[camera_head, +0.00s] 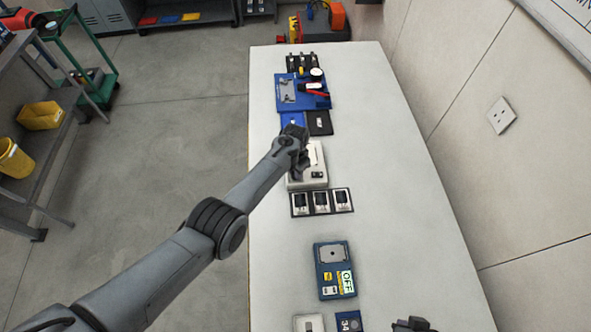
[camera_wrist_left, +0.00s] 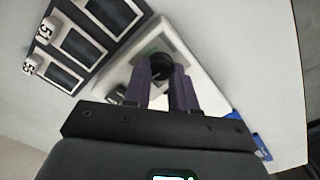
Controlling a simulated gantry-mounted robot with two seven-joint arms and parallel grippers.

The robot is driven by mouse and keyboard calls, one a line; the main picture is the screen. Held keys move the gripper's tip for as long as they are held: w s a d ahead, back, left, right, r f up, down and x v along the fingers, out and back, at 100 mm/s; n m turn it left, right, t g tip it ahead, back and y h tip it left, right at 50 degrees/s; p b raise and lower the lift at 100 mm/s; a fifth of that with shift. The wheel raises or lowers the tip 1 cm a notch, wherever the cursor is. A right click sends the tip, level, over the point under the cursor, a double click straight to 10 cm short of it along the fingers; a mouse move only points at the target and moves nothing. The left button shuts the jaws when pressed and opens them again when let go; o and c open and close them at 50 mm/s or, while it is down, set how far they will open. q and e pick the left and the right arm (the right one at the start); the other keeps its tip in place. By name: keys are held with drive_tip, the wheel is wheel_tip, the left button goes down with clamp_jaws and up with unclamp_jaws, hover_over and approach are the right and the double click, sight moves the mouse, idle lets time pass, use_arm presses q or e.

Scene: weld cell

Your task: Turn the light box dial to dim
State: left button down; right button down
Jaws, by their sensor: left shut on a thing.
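The light box (camera_head: 316,182) is a pale box on the long white bench, partly hidden by my left arm in the head view. It also shows in the left wrist view as a white box (camera_wrist_left: 206,92) with a greenish patch on top. Its dial (camera_wrist_left: 161,64) is a round black knob between my left fingertips. My left gripper (camera_wrist_left: 163,76) points at the box and is shut on the dial; the dial's markings cannot be read. In the head view my left gripper (camera_head: 299,165) is over the box. A dark part at the bottom edge seems to be my right gripper (camera_head: 412,325), mostly cut off.
A dark rack with three slots (camera_head: 321,202) stands close to the box on its near side. A blue device with an OFF label (camera_head: 333,270) lies nearer. Blue and black trays (camera_head: 318,123) and a blue board (camera_head: 289,104) lie beyond the box. The bench's right side is clear.

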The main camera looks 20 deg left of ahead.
use_arm(q)
drive_tip(key=shift+n, duration=0.6)
drive_tip(key=c, duration=0.9)
unclamp_jaws()
drive_tip(key=shift+r, duration=0.15)
